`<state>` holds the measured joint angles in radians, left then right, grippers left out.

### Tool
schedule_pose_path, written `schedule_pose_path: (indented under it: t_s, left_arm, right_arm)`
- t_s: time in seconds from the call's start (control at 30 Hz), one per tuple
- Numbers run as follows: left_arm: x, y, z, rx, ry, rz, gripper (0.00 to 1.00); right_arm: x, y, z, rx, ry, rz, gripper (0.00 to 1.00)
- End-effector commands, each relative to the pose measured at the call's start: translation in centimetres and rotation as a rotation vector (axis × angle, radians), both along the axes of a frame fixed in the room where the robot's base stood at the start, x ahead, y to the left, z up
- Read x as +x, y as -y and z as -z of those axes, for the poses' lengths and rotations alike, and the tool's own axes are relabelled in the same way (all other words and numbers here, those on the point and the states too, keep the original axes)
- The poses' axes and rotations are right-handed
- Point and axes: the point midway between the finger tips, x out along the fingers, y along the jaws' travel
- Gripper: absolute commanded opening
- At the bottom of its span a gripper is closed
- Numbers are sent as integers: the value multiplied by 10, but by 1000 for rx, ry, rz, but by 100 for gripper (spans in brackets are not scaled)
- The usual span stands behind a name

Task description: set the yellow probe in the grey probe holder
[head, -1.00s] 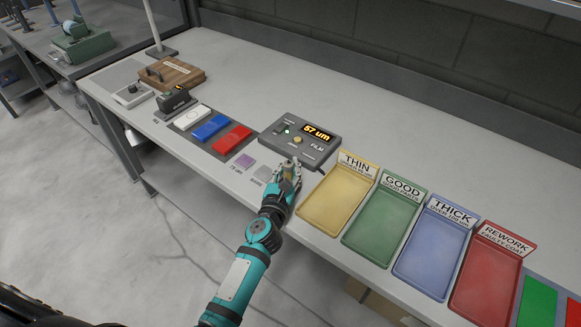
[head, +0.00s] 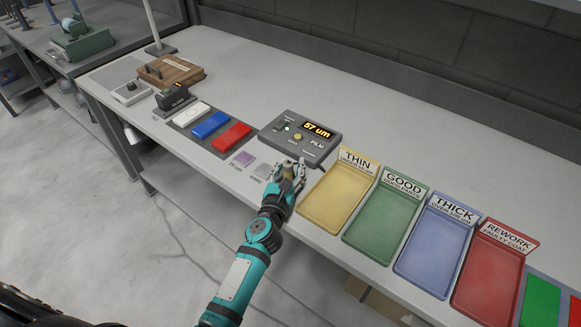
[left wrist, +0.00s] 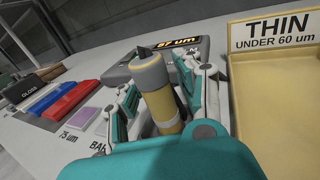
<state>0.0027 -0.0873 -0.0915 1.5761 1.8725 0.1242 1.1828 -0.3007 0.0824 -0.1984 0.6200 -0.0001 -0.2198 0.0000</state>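The yellow probe (left wrist: 165,105) has a grey upper part and a dark tip. In the left wrist view it stands roughly upright, slightly tilted, between the two fingers of my left gripper (left wrist: 168,88). The fingers look spread, with narrow gaps beside the probe. In the head view my left gripper (head: 288,172) is at the table's front edge, just in front of the gauge. The probe's lower end is hidden by the gripper. I cannot make out the grey probe holder, so I cannot tell whether the probe sits in it. My right gripper is not in view.
The yellow THIN tray (head: 337,200) is close on the right, with the green GOOD tray (head: 385,225) beyond. A purple patch (head: 244,159) and red block (head: 232,137) lie to the left.

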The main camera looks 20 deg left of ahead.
Motion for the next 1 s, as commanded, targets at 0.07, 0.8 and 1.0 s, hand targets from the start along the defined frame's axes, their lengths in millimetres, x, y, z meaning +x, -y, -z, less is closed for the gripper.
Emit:
schedule_pose_path:
  t_s: [0.07,0.8,1.0]
  left_arm:
    - [0,0,0,0,0,0,35]
    - [-73,2,-2,-1,-1,0,35]
    - [-75,2,-2,0,-1,0,35]
  right_arm:
    - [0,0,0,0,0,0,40]
    - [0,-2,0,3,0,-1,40]
    - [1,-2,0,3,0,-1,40]
